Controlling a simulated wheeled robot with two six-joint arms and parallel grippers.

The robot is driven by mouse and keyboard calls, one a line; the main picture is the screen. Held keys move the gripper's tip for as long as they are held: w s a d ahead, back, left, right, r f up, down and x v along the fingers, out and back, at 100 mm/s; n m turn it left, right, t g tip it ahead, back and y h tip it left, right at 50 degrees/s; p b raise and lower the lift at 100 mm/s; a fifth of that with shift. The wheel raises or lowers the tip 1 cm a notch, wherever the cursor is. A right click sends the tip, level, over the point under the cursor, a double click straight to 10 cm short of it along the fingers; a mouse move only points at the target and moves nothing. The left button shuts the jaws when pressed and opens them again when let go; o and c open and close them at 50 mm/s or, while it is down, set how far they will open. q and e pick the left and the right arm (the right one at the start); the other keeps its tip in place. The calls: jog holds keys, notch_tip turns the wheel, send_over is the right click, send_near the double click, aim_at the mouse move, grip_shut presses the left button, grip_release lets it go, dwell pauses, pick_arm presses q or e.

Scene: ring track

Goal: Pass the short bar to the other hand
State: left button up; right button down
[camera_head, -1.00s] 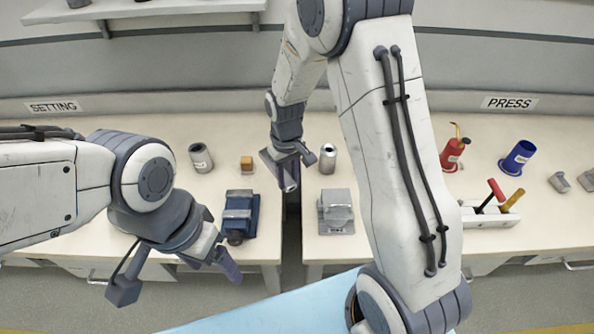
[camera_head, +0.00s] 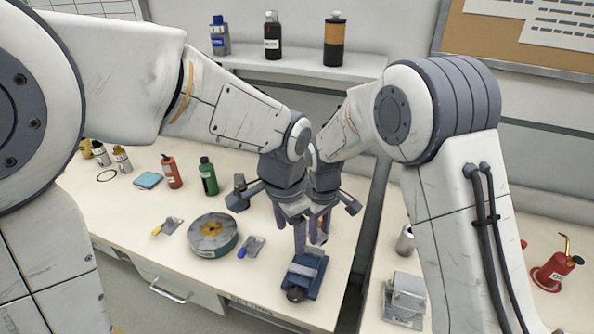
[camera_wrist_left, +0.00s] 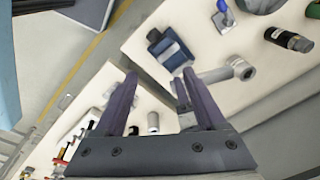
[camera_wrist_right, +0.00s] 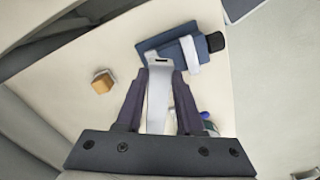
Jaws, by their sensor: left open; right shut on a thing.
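The short bar (camera_wrist_right: 157,105) is grey and runs lengthwise between the fingers of my right gripper (camera_wrist_right: 155,88), which is shut on it. Its far end reaches over the blue vise in that view. In the head view my right gripper (camera_head: 322,225) hangs fingers down beside my left gripper (camera_head: 288,228), and the bar cannot be made out there. In the left wrist view my left gripper (camera_wrist_left: 165,95) has its fingers wide apart. A grey cylinder (camera_wrist_left: 222,74) with a round end lies just beyond them; it may be the bar.
The blue vise (camera_head: 305,274) is on the bench just below both grippers. An orange block (camera_wrist_right: 103,82), a tape roll (camera_head: 213,235) and a green bottle (camera_head: 208,176) are nearby. A grey block (camera_head: 405,298) is on the right bench, across a gap.

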pick_arm(q)
jog(key=w+m+g, duration=0.1)
jog(key=w+m, duration=1.5)
jog(key=w, duration=0.2)
notch_tip(320, 180, down, 12)
jog(key=shift+w+d+f, duration=0.1)
jog(key=shift+w, duration=0.05)
grip_shut()
pick_arm(e)
jog(key=shift+c, duration=2.2)
grip_release()
